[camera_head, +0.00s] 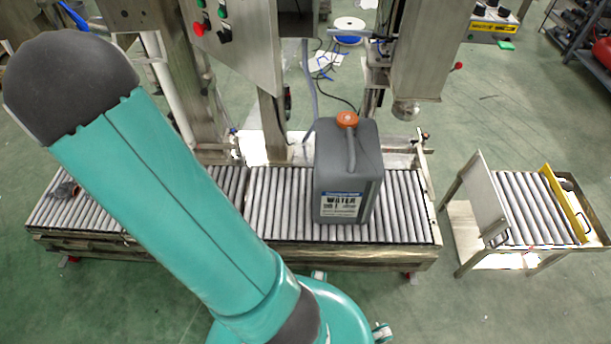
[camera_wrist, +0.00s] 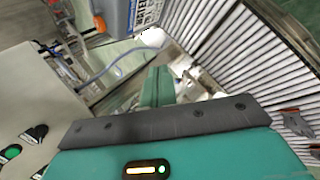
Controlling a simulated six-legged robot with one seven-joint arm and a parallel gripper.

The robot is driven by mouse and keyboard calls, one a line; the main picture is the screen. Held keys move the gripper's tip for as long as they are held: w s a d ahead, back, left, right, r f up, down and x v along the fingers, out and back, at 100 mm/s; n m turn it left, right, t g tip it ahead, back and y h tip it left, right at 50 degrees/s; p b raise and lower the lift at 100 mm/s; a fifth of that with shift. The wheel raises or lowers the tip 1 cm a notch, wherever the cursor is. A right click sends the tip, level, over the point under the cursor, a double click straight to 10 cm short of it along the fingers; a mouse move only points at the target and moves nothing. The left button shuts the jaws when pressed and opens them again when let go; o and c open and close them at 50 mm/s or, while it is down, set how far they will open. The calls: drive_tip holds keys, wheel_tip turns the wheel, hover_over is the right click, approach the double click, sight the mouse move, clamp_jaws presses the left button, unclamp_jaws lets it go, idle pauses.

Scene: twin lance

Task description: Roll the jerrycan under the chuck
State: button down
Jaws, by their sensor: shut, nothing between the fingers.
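The grey jerrycan (camera_head: 335,190) stands upright on the roller conveyor (camera_head: 265,200), with an orange cap on top and a WATER label facing the camera. The metal chuck (camera_head: 405,107) hangs from a column behind and to the right of the can, apart from it. In the wrist view part of the jerrycan (camera_wrist: 114,14) shows at the top edge. My gripper (camera_wrist: 157,72) shows there with its teal fingers together and empty, apart from the can. In the head view my arm crosses the left side and my gripper cannot be seen.
A control panel (camera_head: 228,40) with red and green buttons stands above the conveyor; it fills the lower left of the wrist view (camera_wrist: 35,105). A separate roller stand (camera_head: 530,208) with an upright plate is at the right. Green floor lies between it and the conveyor.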

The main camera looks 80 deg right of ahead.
drive_tip(key=s+d+f+m+g+h, duration=0.1)
drive_tip(key=s+d+f+g+h, duration=0.15)
drive_tip(key=d+f, duration=0.65)
drive_tip(key=s+d+f+g+h, duration=0.2)
drive_tip(key=s+d+f, duration=0.1)
drive_tip(key=d+f, duration=0.55)
drive_tip(key=s+d+f+n+h, duration=0.1)
drive_tip(key=s+f, duration=0.3)
drive_tip(key=f, duration=0.3)
drive_tip(key=s+d+f+h, duration=0.2)
drive_tip(key=s+f, duration=0.2)
drive_tip(key=f, duration=0.4)
drive_tip(key=s+d+f+n+h, duration=0.1)
drive_tip(key=s+f, duration=0.3)
drive_tip(key=f, duration=0.3)
drive_tip(key=s+a+x, duration=0.1)
drive_tip(key=s+x, duration=0.1)
drive_tip(key=x, duration=1.1)
drive_tip(key=shift+s+a, duration=0.2)
drive_tip(key=shift+s, duration=0.05)
drive_tip(key=shift+s, duration=0.1)
